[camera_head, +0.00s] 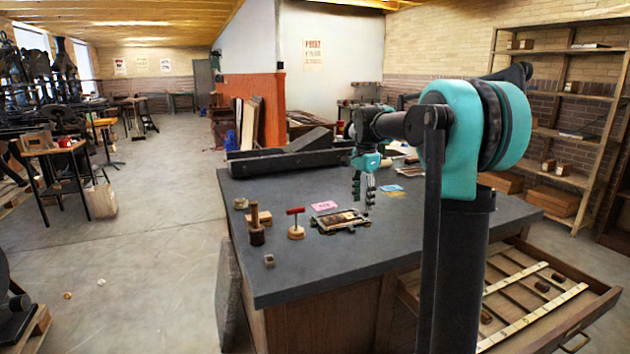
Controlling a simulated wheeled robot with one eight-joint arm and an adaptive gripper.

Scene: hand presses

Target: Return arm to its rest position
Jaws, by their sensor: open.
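My gripper (362,188) hangs from the end of my teal and black arm, above the dark worktop. Its fingers point down and look apart, with nothing visible between them. It is above and a little right of a metal frame (341,221) lying flat on the worktop. My arm's upright column and large teal joint fill the right of the picture and hide part of the table behind them.
The dark table (310,262) carries a red-handled roller (296,223), a wooden-handled tool (256,224), a pink card (324,206) and small blocks. A long black press bed (290,160) lies along its back. An open drawer (540,300) juts out at right.

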